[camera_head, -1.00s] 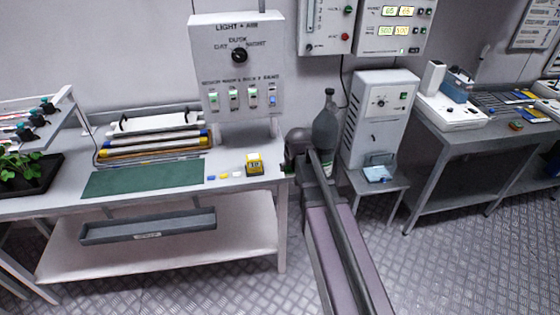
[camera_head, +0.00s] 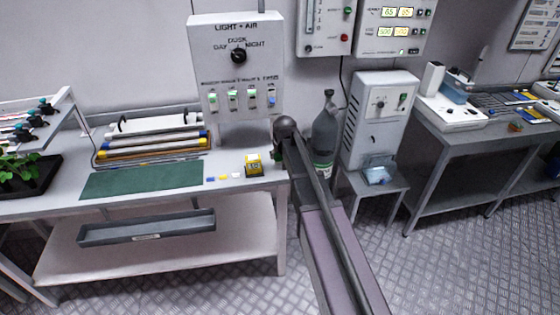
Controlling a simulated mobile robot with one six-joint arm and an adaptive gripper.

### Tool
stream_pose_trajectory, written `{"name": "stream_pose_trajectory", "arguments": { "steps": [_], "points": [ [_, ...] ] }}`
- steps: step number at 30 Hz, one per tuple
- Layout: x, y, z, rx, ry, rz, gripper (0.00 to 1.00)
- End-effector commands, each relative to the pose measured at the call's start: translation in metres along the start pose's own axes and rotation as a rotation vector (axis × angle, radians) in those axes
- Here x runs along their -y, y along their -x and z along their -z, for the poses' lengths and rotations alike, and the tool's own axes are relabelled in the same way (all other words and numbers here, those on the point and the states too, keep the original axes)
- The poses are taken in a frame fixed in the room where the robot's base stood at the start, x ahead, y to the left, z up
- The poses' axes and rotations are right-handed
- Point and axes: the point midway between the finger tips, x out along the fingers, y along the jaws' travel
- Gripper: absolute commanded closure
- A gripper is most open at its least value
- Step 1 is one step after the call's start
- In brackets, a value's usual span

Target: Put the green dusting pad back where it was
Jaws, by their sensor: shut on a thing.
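My gripper (camera_head: 279,150) is at the far end of my arm, small and mostly hidden by the dark wrist. It is shut on a small dark green thing (camera_head: 279,157), which I take to be the green dusting pad; its shape is hard to make out. They are just right of the yellow box (camera_head: 253,164), in front of the grey panel's right side. A large flat dark green mat (camera_head: 140,180) lies on the left bench. The bench top beside the yellow box holds small blue, yellow and white pieces (camera_head: 223,177).
The light and air panel (camera_head: 238,75) stands behind the bench (camera_head: 50,205). A grey bottle (camera_head: 325,130) and a white cabinet (camera_head: 380,120) are right of my arm. A plant tray (camera_head: 42,180) is at the far left. A grey trough (camera_head: 148,228) hangs below the bench top.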

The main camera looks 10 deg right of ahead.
Motion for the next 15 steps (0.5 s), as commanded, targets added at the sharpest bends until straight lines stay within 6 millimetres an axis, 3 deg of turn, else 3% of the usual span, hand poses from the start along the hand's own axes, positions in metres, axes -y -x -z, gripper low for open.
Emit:
{"name": "stream_pose_trajectory", "arguments": {
  "steps": [5,15],
  "points": [
    [0.004,-0.008,0.014,0.0,0.001,0.0,0.87],
    [0.004,-0.035,-0.002,0.0,0.001,0.0,0.87]
  ]
}}
